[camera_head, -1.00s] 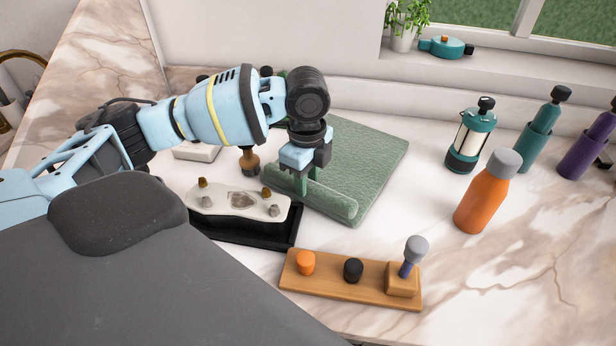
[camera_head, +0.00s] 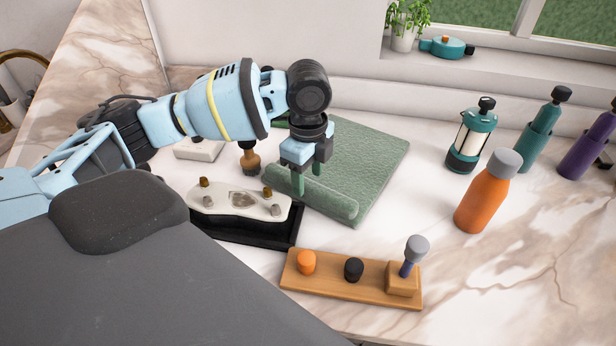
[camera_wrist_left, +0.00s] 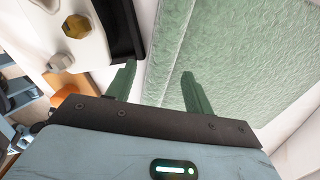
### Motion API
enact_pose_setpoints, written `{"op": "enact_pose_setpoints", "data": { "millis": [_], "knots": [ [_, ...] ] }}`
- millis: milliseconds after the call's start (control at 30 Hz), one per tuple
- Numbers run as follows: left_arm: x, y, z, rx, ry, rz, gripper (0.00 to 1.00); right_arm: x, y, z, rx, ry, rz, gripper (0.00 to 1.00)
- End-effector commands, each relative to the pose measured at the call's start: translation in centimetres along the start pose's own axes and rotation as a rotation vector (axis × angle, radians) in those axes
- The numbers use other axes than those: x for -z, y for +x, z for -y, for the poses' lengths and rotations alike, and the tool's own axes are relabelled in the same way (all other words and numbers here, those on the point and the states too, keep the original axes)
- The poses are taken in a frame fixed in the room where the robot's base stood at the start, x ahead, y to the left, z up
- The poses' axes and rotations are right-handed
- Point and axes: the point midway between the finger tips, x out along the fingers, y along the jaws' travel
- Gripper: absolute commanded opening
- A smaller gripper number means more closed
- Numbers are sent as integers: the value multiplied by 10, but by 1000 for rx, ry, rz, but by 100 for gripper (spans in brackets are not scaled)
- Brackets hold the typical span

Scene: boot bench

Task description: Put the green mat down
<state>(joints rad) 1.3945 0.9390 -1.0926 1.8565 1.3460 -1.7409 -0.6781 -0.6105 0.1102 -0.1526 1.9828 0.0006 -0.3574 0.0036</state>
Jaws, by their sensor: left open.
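The green mat (camera_head: 365,160) lies on the pale marble counter, mostly flat, with its near edge rolled into a tube. It also shows in the left wrist view (camera_wrist_left: 245,50). My left gripper (camera_head: 312,183) is just above the rolled edge, its fingers pointing down. In the left wrist view the two green fingers (camera_wrist_left: 158,88) are apart, with the mat's rolled edge beyond them. The gripper is open and nothing is clamped in it. The arm and gripper hide part of the mat's far left side. My right gripper is not in view.
A black tray (camera_head: 270,239) with a whitish knobbed plate (camera_head: 240,203) lies left of the mat. A wooden board with knobs (camera_head: 330,282) is in front. An orange bottle (camera_head: 482,198) and a teal lantern (camera_head: 470,138) stand right. Counter between mat and bottle is clear.

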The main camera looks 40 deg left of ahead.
Motion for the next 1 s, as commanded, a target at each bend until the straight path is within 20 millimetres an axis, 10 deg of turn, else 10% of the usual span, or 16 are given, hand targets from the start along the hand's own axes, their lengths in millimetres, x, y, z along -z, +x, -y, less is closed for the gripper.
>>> {"op": "enact_pose_setpoints", "data": {
  "millis": [500, 800, 1000],
  "knots": [
    [0, -96, 1, 5, 0, -2, 52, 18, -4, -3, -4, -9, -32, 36],
    [0, -109, 0, 1, 0, -1, 52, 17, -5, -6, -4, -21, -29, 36],
    [1, -107, 0, 1, 0, -3, 52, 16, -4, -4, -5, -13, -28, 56]
  ]
}}
